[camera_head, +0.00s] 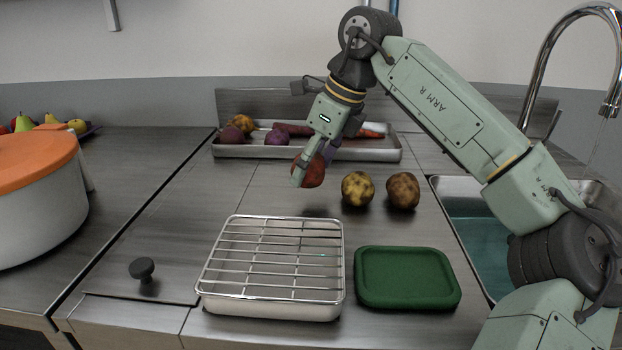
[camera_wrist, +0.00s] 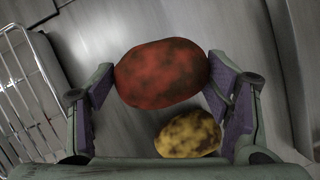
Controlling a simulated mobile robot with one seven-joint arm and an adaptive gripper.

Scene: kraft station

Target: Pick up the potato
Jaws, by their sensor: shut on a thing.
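A red potato (camera_head: 314,171) with dark patches is held between the fingers of my gripper (camera_head: 308,172), which is shut on it. In the head view it hangs a little above the counter. In the wrist view the red potato (camera_wrist: 162,73) spans the gap between the two purple-padded fingers. A yellow potato (camera_head: 357,189) with dark patches lies on the counter to its right, and it also shows below the red one in the wrist view (camera_wrist: 188,134). A brown potato (camera_head: 403,190) lies right of the yellow one.
A metal tray (camera_head: 385,155) with several vegetables stands behind. In front are a wire rack on a pan (camera_head: 272,310) and a green-lidded box (camera_head: 407,278). A sink (camera_head: 470,194) is at right, a white pot with orange lid (camera_head: 38,160) at left.

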